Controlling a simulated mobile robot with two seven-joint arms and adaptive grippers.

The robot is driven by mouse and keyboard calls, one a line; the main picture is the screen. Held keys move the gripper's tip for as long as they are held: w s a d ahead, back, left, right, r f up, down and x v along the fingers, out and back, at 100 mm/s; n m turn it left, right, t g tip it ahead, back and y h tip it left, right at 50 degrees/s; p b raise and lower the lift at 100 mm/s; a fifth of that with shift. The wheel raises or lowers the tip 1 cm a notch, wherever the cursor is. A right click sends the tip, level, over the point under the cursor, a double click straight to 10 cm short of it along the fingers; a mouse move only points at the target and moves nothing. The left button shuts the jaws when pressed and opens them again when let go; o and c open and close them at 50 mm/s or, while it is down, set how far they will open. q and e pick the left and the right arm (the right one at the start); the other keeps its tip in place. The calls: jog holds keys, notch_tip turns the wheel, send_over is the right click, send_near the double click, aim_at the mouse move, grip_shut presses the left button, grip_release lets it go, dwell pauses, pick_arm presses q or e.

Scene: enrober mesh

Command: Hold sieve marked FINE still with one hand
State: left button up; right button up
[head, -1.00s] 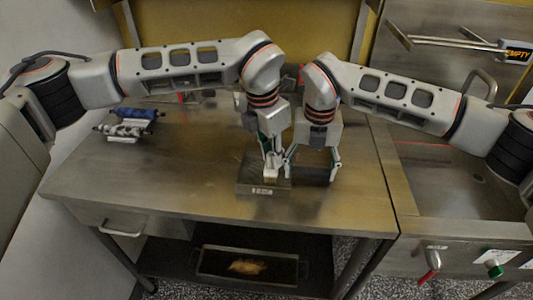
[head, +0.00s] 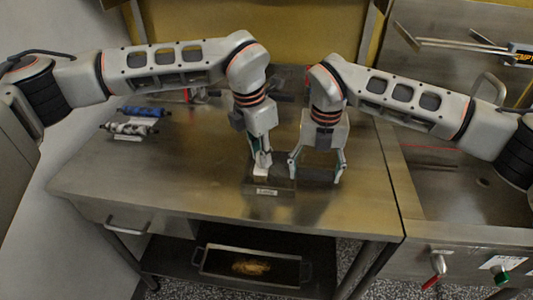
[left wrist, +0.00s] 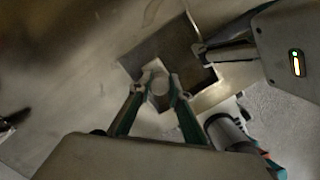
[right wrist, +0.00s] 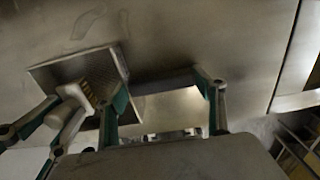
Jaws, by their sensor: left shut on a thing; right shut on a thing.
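The sieve (head: 284,189), a shallow square frame with a pale front label too small to read, lies on the steel table. Its grey mesh shows in the right wrist view (right wrist: 98,62). My right gripper (head: 316,178) is shut across a dark bar (right wrist: 165,82) at the sieve's right side, one finger at the frame's edge. My left gripper (head: 261,168) is shut on a small white brush (right wrist: 66,112), low over the sieve's left part. Its yellowish bristles point at the mesh; I cannot tell whether they touch. The fingers partly hide the sieve.
The steel table (head: 200,190) is clear to the left and in front. A rack with blue and grey rollers (head: 138,118) stands at the back left. A tray (head: 225,267) sits on the lower shelf. A steel machine (head: 455,190) adjoins the right side.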

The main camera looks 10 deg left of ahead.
pick_arm(q)
jog(key=shift+r, duration=3)
pick_arm(e)
jog(key=o, duration=1.3)
notch_tip(320, 180, up, 12)
